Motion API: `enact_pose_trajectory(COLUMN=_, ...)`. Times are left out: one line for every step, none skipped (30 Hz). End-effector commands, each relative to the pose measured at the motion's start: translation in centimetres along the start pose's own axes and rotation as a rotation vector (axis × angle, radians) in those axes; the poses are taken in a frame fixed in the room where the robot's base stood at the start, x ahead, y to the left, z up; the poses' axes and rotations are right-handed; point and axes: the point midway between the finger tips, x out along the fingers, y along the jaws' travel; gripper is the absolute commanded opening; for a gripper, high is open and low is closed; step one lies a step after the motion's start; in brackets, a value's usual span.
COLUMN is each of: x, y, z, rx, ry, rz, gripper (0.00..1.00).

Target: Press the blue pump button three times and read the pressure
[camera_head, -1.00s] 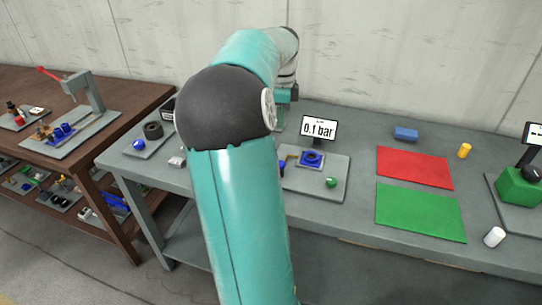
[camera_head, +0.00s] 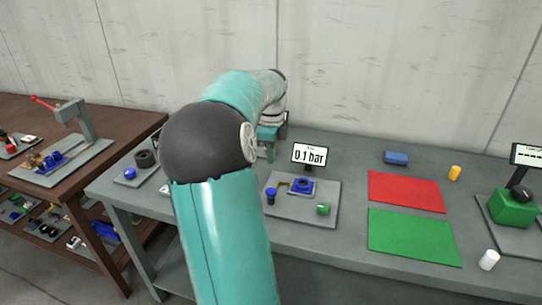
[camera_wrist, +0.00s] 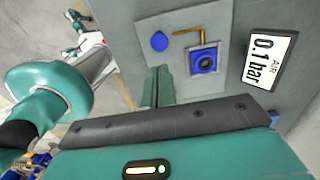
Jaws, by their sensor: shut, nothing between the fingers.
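The blue round button (camera_head: 271,196) stands on a grey plate (camera_head: 287,211) on the grey table, beside a blue square block (camera_head: 302,186) with a dark round middle. In the wrist view the blue button (camera_wrist: 159,41) lies just beyond my fingertips, and the blue block (camera_wrist: 203,60) is to their right. A display (camera_head: 310,154) behind the plate reads 0.1 bar; it also shows in the wrist view (camera_wrist: 269,60). My gripper (camera_wrist: 160,70) is shut and empty. In the head view my gripper (camera_head: 267,150) is partly hidden; I cannot see it touching the button.
A brass-coloured bent pipe (camera_wrist: 188,31) runs near the block. A green knob (camera_head: 323,209) stands at the plate's front. Red (camera_head: 405,191) and green (camera_head: 412,236) mats lie to the right. A blue ball-like knob (camera_head: 129,173) and dark ring (camera_head: 145,158) are left.

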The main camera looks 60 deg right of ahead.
Motion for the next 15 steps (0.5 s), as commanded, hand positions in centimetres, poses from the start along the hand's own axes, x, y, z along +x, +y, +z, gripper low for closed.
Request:
enact_pose_trajectory(x=1.1, y=0.1, z=0.0, rx=0.000, ry=0.001, rz=0.005, gripper=0.00)
enact_pose_trajectory(x=1.7, y=0.1, z=0.0, rx=0.000, ry=0.000, rz=0.004, gripper=0.00)
enact_pose_trajectory(x=2.5, y=0.1, z=0.1, rx=-0.001, ry=0.001, rz=0.004, gripper=0.00)
enact_pose_trajectory(x=3.1, y=0.1, z=0.1, rx=-0.001, ry=0.001, rz=0.004, gripper=0.00)
enact_pose_trajectory(x=3.7, y=0.1, z=0.1, rx=-0.002, ry=0.001, rz=0.005, gripper=0.00)
enact_pose_trajectory(x=4.5, y=0.1, z=0.1, rx=-0.001, ry=0.001, rz=0.004, gripper=0.00)
enact_pose_trajectory(x=5.1, y=0.1, z=0.1, rx=-0.001, ry=0.002, rz=0.005, gripper=0.00)
enact_pose_trajectory(x=5.7, y=0.1, z=0.1, rx=-0.001, ry=0.002, rz=0.003, gripper=0.00)
enact_pose_trajectory(x=6.5, y=0.1, z=0.1, rx=-0.001, ry=0.001, rz=0.004, gripper=0.00)
enact_pose_trajectory(x=7.1, y=0.1, z=0.0, rx=0.000, ry=0.001, rz=0.004, gripper=0.00)
enact_pose_trajectory(x=7.6, y=0.1, z=0.0, rx=-0.001, ry=0.001, rz=0.004, gripper=0.00)
enact_pose_trajectory(x=8.3, y=0.1, z=0.1, rx=-0.001, ry=0.001, rz=0.003, gripper=0.00)
enact_pose_trajectory(x=8.8, y=0.1, z=0.1, rx=-0.002, ry=0.001, rz=0.002, gripper=0.00)
enact_pose_trajectory(x=9.2, y=0.1, z=0.1, rx=-0.002, ry=0.001, rz=0.003, gripper=0.00)
enact_pose_trajectory(x=9.7, y=0.1, z=0.1, rx=-0.002, ry=0.001, rz=0.002, gripper=0.00)
